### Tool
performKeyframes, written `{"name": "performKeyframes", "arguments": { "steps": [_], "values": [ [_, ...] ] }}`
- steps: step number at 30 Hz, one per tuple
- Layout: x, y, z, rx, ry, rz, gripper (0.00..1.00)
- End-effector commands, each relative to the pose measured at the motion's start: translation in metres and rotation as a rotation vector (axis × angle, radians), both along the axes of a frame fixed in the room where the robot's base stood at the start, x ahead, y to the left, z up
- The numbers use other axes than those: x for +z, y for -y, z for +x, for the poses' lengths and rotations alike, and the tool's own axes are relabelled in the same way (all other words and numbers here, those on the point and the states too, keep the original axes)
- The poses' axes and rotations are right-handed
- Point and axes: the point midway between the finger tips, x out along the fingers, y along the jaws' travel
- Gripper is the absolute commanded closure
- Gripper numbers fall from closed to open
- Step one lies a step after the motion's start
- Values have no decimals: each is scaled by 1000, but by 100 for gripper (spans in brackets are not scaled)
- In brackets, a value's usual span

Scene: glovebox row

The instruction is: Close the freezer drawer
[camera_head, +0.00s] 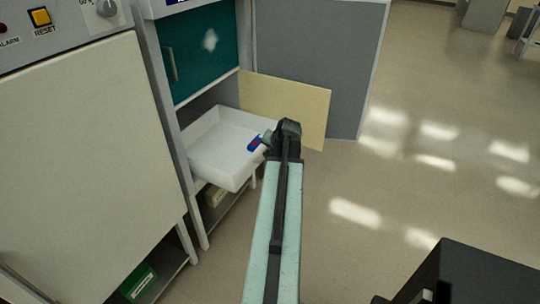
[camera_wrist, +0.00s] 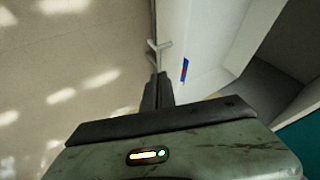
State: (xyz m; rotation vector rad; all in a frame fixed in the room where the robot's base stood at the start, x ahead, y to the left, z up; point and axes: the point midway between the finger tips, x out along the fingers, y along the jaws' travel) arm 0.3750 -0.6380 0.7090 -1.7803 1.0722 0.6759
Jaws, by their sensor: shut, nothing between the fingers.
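The white freezer drawer (camera_head: 222,140) is pulled out of its cabinet, below the teal door, and looks empty. A small blue-and-red patch (camera_head: 255,143) shows at its front right; it also shows in the wrist view (camera_wrist: 184,70), on the pale drawer (camera_wrist: 205,50). My gripper (camera_head: 272,142) is shut and empty, just outside the drawer's front right end. In the wrist view my gripper's dark fingers (camera_wrist: 158,80) point along the drawer's outer side, near a thin pale forked piece. I cannot tell whether they touch it.
A cream panel (camera_head: 300,105) stands open behind the drawer. The teal door (camera_head: 200,55) above is shut. A white cabinet (camera_head: 85,170) stands on the left and a grey partition (camera_head: 325,60) behind.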

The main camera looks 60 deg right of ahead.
Motion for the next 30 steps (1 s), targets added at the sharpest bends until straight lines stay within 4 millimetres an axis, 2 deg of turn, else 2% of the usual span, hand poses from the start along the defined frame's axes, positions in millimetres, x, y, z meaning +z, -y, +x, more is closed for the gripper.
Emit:
{"name": "performKeyframes", "arguments": {
  "steps": [1, 7, 9, 15, 30],
  "values": [
    [-20, 7, 7, 1, -1, 0, 100],
    [-54, 23, 27, 2, -2, 0, 100],
    [-45, 22, 39, 3, -2, 0, 100],
    [-44, 22, 61, 1, -2, -1, 100],
    [-44, 23, 65, -3, -2, 0, 100]
  ]
}}
